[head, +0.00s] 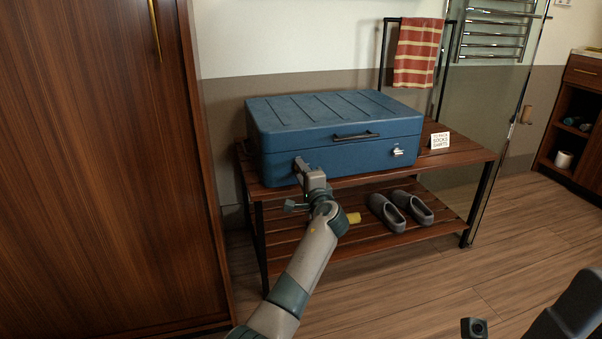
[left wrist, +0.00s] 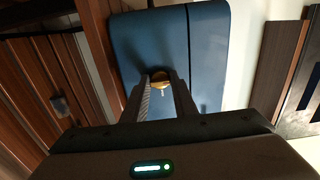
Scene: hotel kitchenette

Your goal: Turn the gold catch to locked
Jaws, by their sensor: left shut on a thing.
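A closed blue suitcase (head: 340,132) lies flat on a wooden luggage rack. Its front has a dark handle (head: 354,136) in the middle and a silver catch (head: 398,152) at the right. The gold catch (left wrist: 160,83) shows in the left wrist view between the fingertips, against the blue suitcase side. My left gripper (head: 302,170) is at the left part of the suitcase front and is shut on the gold catch; it also shows in the left wrist view (left wrist: 161,82). The gripper hides the gold catch in the head view.
The slatted rack (head: 455,152) has a lower shelf with grey slippers (head: 400,210). A small white sign (head: 440,140) stands right of the suitcase. A striped towel (head: 417,52) hangs behind. A tall wooden wardrobe (head: 100,170) is close on the left.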

